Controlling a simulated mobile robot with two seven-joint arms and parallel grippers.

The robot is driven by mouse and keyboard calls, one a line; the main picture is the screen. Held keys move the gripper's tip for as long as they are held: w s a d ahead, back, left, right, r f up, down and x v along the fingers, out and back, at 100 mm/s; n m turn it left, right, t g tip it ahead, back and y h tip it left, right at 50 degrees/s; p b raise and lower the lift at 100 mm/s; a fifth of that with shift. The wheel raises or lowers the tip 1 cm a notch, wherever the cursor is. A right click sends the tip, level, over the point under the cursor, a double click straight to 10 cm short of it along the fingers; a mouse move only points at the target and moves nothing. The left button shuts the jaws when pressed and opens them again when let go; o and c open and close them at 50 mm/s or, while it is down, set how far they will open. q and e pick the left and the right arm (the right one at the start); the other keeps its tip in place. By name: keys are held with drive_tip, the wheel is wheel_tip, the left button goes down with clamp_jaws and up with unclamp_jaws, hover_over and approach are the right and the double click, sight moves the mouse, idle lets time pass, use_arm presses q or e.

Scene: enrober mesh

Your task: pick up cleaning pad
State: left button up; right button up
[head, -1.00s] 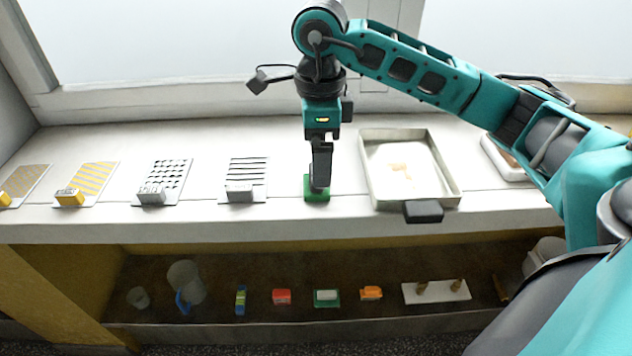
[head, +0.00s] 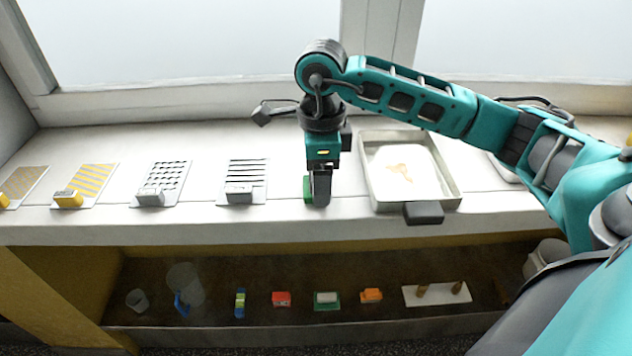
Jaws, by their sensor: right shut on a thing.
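The green cleaning pad (head: 307,189) is at the front of the white counter, left of the metal tray. My right gripper (head: 319,197) points down and is shut on it. The gripper hides most of the pad; a green strip shows on its left side. I cannot tell whether the pad still touches the counter. My left gripper is not in view.
A metal tray (head: 455,193) with a tan smear stands to the right, its dark handle (head: 424,212) toward the front. Several patterned cards with small blocks lie to the left, the nearest a striped card (head: 247,170). A lower shelf (head: 220,328) holds small items.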

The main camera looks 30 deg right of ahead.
drive_tip(key=c, duration=0.4)
drive_tip(key=shift+c, duration=0.2)
use_arm(q)
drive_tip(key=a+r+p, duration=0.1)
drive_tip(key=p, duration=0.1)
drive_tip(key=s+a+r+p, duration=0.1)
drive_tip(key=p, duration=0.1)
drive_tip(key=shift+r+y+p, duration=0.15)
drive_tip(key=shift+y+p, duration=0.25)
use_arm(e)
wheel_tip(320, 180, up, 20)
